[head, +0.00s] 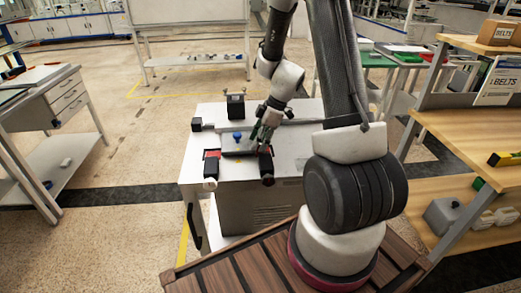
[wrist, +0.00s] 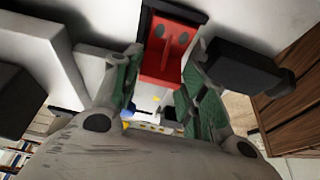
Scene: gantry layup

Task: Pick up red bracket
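The red bracket (wrist: 163,50) shows at the top centre of the wrist view, with two dark round spots on its face and a dark part around its upper end. My gripper (wrist: 162,68) is open, with its green-padded fingers spread to the left and right of the red bracket. I cannot tell whether either finger touches it. In the head view my gripper (head: 263,138) is low over the white cabinet top. A small red piece (head: 211,154) shows at the left black block there; I cannot tell if it is the same bracket.
The white cabinet (head: 240,192) carries a blue knob (head: 238,138), dark bars and black end blocks close around my gripper. A black upright fixture (head: 236,105) stands at the back. A wooden shelf (head: 470,85) is at right, a drawer bench (head: 60,100) at left.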

